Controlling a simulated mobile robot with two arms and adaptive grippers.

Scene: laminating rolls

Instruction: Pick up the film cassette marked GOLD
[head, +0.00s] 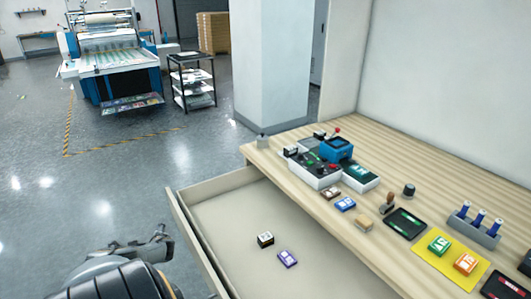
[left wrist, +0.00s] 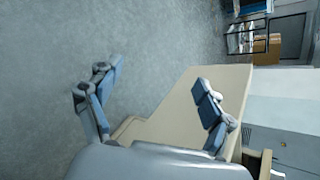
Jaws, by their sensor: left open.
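Small film cassettes lie in several places in the head view, and I cannot read GOLD on any of them. A black and white one (head: 265,239) and a purple one (head: 288,258) lie apart in the open drawer (head: 222,199). A blue one (head: 345,204) lies on the table; a green one (head: 439,244) and an orange one (head: 466,263) lie on a yellow mat (head: 425,251). My left gripper (head: 160,241) is left of the drawer, outside it. In the left wrist view its fingers (left wrist: 155,95) are spread and empty. My right gripper is not in view.
The wooden table (head: 300,134) holds a device with a blue part (head: 337,149), a stamp (head: 387,203), a black pad (head: 405,223) and a rack of blue bottles (head: 473,229). The drawer's raised wall stands between my left gripper and its contents. Much of the drawer floor is bare.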

